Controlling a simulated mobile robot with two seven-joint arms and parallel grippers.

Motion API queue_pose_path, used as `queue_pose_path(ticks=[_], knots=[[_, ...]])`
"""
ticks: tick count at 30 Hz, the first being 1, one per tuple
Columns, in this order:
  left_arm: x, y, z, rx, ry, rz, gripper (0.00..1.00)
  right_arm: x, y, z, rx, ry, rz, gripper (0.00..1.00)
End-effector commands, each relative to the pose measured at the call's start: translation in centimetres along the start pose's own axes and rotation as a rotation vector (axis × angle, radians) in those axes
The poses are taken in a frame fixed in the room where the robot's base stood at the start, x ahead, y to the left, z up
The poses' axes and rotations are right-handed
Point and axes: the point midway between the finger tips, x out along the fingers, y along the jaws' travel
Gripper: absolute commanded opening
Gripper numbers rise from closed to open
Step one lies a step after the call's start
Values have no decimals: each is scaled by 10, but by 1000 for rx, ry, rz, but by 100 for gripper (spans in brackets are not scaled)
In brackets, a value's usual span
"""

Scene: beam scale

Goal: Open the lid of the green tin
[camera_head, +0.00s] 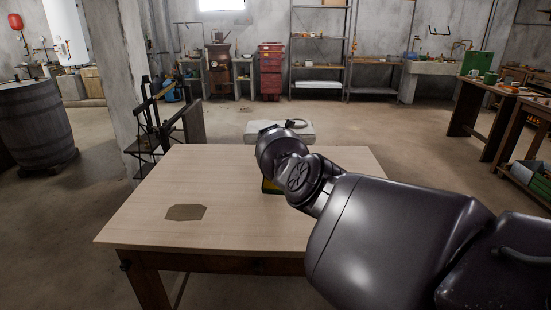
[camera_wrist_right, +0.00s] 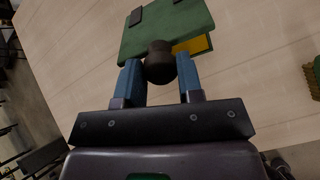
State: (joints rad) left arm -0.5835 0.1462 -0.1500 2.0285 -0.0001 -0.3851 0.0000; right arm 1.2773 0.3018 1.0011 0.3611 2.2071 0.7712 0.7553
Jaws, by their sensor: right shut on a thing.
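The green tin (camera_head: 270,187) stands on the wooden table in the head view, mostly hidden behind my right arm; a little green and yellow shows. In the right wrist view its flat green lid (camera_wrist_right: 172,28) fills the top middle, with a dark round knob (camera_wrist_right: 159,66) near its edge. A yellow part (camera_wrist_right: 194,45) of the tin shows beside the lid's near edge; I cannot tell how far the lid is raised. My right gripper (camera_wrist_right: 158,62) is shut on the knob, a blue finger on each side. My left gripper is in neither view.
A flat brown patch (camera_head: 186,212) lies on the left of the table (camera_head: 150,230). A brown bristly object (camera_wrist_right: 312,78) sits at the right edge of the wrist view. The table's left side is otherwise clear. A grey object (camera_head: 279,131) shows past the table's far edge.

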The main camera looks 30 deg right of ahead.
Motion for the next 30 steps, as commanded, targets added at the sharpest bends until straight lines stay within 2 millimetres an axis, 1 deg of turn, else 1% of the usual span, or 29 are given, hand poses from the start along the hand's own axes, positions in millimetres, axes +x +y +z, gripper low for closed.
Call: queue_pose_path(ticks=[1, 8, 21, 22, 24, 27, 30], knots=[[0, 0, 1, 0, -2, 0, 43, -2, 1, 4, 1, -7, 3, 0], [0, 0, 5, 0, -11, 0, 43, -2, 1, 4, 1, -8, 3, 0], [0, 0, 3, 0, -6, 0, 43, -2, 1, 5, 2, -9, 3, 0], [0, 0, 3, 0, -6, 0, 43, -2, 1, 5, 2, -9, 3, 36], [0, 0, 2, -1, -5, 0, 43, -2, 1, 5, 2, -9, 3, 46], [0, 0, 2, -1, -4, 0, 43, -2, 1, 4, 1, -7, 3, 60], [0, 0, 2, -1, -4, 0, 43, -1, 1, 3, 1, -5, 2, 60]])
